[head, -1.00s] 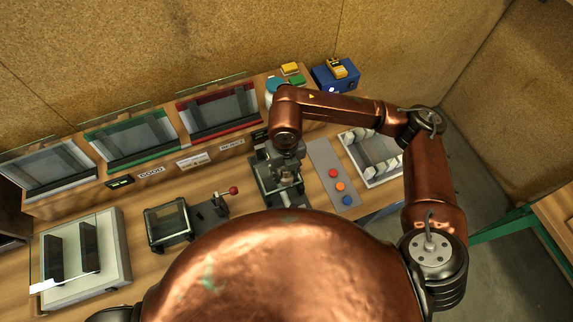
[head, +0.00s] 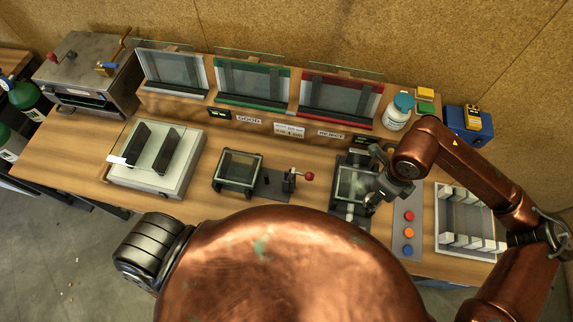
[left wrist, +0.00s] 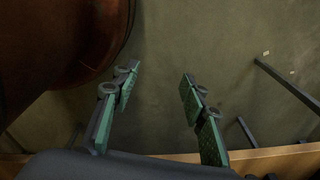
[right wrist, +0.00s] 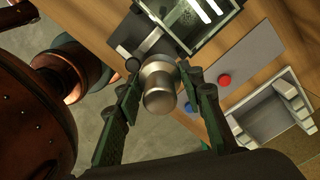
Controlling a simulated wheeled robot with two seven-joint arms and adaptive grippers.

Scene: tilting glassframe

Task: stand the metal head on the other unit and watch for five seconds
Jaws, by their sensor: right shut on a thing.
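In the right wrist view, a rounded silver metal head (right wrist: 158,88) sits between the fingertips of my right gripper (right wrist: 157,80), which is shut on it. In the head view my right gripper (head: 376,192) is at the right-hand unit (head: 357,178), a dark frame with a glass pane, at its right front side. I cannot tell whether the head still touches that unit. The other unit (head: 238,170), a dark glass frame with a red-knobbed lever (head: 308,176) beside it, stands to the left. My left gripper (left wrist: 160,95) is open and empty, over the floor near a wooden edge.
A panel with red, orange and blue buttons (head: 408,232) and a white slotted rack (head: 461,207) lie right of the right-hand unit. A white box with dark uprights (head: 190,185) stands left. Framed panes, a blue-lidded jar (head: 398,112) and a blue box (head: 468,123) line the back.

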